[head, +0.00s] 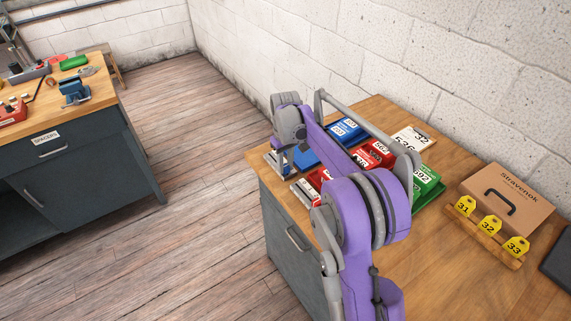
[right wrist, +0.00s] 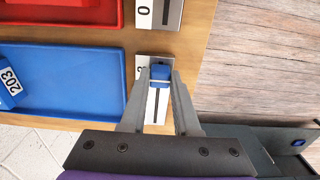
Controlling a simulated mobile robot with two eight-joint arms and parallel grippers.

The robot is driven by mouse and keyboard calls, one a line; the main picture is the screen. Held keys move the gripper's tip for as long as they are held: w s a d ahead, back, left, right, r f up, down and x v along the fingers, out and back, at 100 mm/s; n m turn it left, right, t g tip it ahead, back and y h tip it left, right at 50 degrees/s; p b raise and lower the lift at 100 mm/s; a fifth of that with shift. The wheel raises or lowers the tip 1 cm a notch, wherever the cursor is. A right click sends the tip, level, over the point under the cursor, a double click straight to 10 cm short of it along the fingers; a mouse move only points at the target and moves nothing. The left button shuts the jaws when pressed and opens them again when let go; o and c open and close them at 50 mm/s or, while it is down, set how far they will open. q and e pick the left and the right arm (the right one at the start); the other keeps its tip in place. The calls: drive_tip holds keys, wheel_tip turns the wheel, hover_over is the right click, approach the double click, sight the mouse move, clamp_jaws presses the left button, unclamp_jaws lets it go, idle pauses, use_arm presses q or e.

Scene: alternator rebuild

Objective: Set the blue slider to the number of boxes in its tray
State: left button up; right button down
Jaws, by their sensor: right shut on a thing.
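The blue slider (right wrist: 160,73) is a small blue knob on a white slotted plate (right wrist: 151,108) at the table edge. My right gripper (right wrist: 161,82) is shut on the knob, with a finger on each side. Part of a digit shows beside the plate, too covered to read. The blue tray (right wrist: 70,68) lies beside the slider; a blue box (right wrist: 8,88) labelled 203 shows at its left edge. In the head view, blue boxes (head: 348,128) with white labels sit in that tray, partly hidden by my right arm, so their full count is unclear. My left gripper is not in view.
A red tray (right wrist: 60,12) and its slider plate (right wrist: 160,12), marked 0, adjoin the blue ones. Red boxes (head: 375,153) and green boxes (head: 427,181) stand farther along the table. A cardboard case (head: 507,196) and yellow tags (head: 490,225) are at the right.

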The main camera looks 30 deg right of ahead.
drive_tip(key=w, duration=0.2)
drive_tip(key=shift+w+a+r+p, duration=0.1)
drive_tip(key=shift+w+p, duration=0.2)
drive_tip(key=shift+w, duration=0.25)
drive_tip(key=c, duration=0.6)
unclamp_jaws()
drive_tip(key=shift+s, duration=0.1)
drive_tip(key=shift+c, duration=0.2)
wheel_tip(320, 180, up, 11)
drive_tip(key=shift+p, duration=0.35)
